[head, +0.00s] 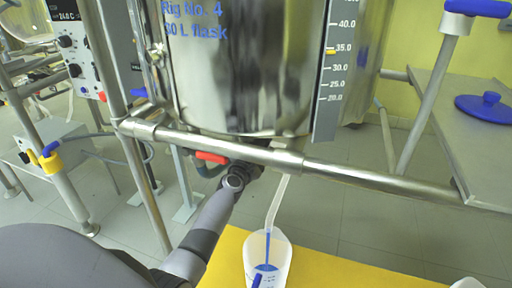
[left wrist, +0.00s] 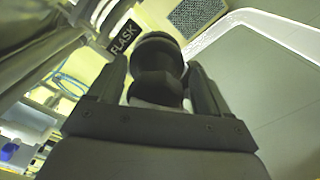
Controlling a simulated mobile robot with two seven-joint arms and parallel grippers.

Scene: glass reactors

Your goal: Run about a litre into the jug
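The steel vessel (head: 250,80) is marked Rig No. 4, 30 L flask. A clear outlet tube (head: 276,205) runs down from under it into the translucent jug (head: 283,262) on a yellow surface (head: 345,270). A thin blue stream shows in the jug, with a little blue liquid low down. My left arm reaches under the vessel, its gripper (head: 252,172) largely hidden by the frame. In the left wrist view its fingers (left wrist: 160,85) close around a dark round knob (left wrist: 157,65), beside a label reading FLASK (left wrist: 123,37). My right gripper is out of view.
A level scale (head: 330,70) has an orange marker near 35. A steel rail (head: 340,173) crosses before the vessel. A red handle (head: 211,157) sits beneath the vessel. A grey bench (head: 470,130) with a blue lid (head: 487,107) stands right.

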